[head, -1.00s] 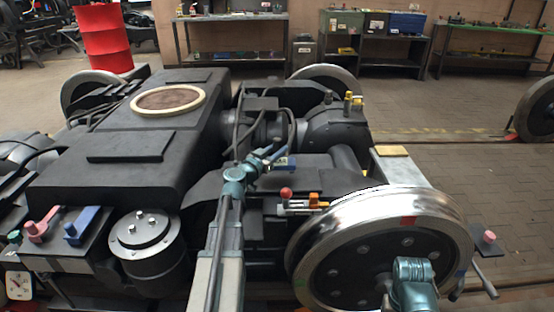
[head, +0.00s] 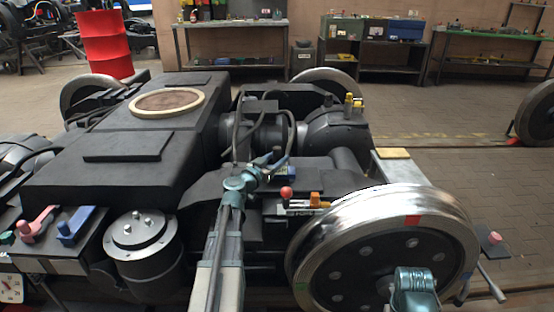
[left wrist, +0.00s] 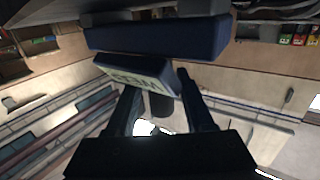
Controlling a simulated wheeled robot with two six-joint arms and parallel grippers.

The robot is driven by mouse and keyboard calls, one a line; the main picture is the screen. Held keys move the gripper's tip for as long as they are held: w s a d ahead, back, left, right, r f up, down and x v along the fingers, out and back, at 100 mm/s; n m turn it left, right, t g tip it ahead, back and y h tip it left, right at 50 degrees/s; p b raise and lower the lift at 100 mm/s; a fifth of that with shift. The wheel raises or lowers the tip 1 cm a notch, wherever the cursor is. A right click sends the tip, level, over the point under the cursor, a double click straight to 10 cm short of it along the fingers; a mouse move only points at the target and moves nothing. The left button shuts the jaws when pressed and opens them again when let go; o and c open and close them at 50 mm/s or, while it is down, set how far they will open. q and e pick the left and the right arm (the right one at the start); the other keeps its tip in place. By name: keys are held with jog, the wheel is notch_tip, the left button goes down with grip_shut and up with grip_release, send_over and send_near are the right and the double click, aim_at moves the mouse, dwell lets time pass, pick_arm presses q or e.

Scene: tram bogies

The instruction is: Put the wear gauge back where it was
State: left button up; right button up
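A small blue piece with a pale lettered label, apparently the wear gauge (head: 286,173), is at the tips of my left gripper (head: 272,163) above the dark bogie frame. In the left wrist view, its blue bar (left wrist: 155,38) and label face (left wrist: 140,77) lie at the ends of the two dark fingers (left wrist: 160,98). The fingers look closed on it, with part of the left finger hidden behind the label. Only a teal part of my right arm shows, in front of the wheel; its gripper is out of view.
A red ball knob (head: 286,192) and an orange block (head: 316,200) sit on the frame beside the large wheel (head: 375,255). A pink lever (head: 37,224) and a blue lever (head: 75,226) stand at the left. Benches stand at the back, with open floor before them.

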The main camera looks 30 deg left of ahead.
pick_arm(q)
jog(key=shift+o, duration=0.7)
jog(key=shift+r, duration=0.25)
jog(key=s, duration=1.2)
jog(key=shift+a+p, duration=0.2)
jog(key=shift+p, duration=0.1)
